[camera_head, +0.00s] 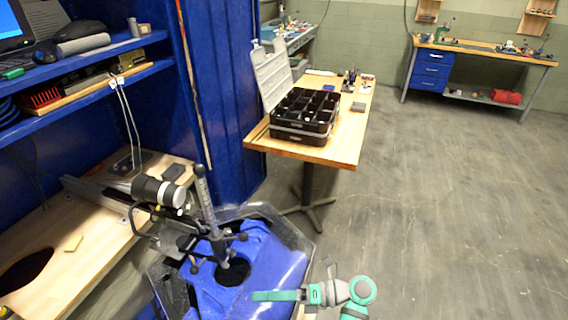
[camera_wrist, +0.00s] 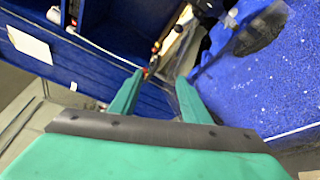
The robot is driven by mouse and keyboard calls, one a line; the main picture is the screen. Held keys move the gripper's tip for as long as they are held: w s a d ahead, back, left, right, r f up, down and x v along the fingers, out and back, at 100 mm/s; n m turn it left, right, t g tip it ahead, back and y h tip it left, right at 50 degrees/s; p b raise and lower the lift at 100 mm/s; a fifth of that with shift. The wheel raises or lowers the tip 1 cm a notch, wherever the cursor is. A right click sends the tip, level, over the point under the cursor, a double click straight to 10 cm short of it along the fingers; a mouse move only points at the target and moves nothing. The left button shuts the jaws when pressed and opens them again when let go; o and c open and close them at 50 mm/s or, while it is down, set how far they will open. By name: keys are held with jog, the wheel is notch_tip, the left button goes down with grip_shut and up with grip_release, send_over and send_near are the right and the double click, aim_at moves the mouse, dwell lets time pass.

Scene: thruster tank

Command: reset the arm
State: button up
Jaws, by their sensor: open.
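My gripper (camera_wrist: 156,92) shows two green fingers spread apart in the wrist view, with nothing between them. In the head view my arm, green and grey, is at the bottom, and my gripper (camera_head: 262,296) points left over the right part of the blue tank. The blue tank (camera_head: 268,258) has a clear rim and a dark round opening. In the wrist view a speckled blue surface (camera_wrist: 255,85) lies to the right of the fingers.
A thruster rig (camera_head: 205,205) stands over the tank. Left are a wooden bench (camera_head: 85,235) and blue shelving (camera_head: 225,90). Behind, a table (camera_head: 338,150) bears a black organizer case (camera_head: 303,118). A workbench (camera_head: 480,48) stands far right. The floor (camera_head: 450,190) at right is clear.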

jog(key=s+a+r+m+t+y, duration=0.1)
jog(key=s+a+r+m+t, duration=0.25)
jog(key=s+m+t, duration=0.4)
jog(key=s+a+r+m+t+y, duration=0.1)
jog(key=s+a+r+m+t, duration=0.3)
jog(key=m+t, duration=0.5)
jog(key=s+d+f+m+h, duration=0.3)
jog(key=s+d+m+h, duration=0.3)
jog(key=m, duration=0.6)
jog(key=s+d+f+m+g+h, duration=0.1)
jog(key=s+d+f+m+h, duration=0.3)
jog(key=s+m+h, duration=0.7)
jog(key=shift+d+f+m+h, duration=0.2)
jog(key=shift+d+m+h, duration=0.35)
jog(key=shift+d+h, duration=0.5)
jog(key=shift+d+g, duration=0.1)
jog(key=shift+g, duration=0.15)
jog(key=c, duration=0.3)
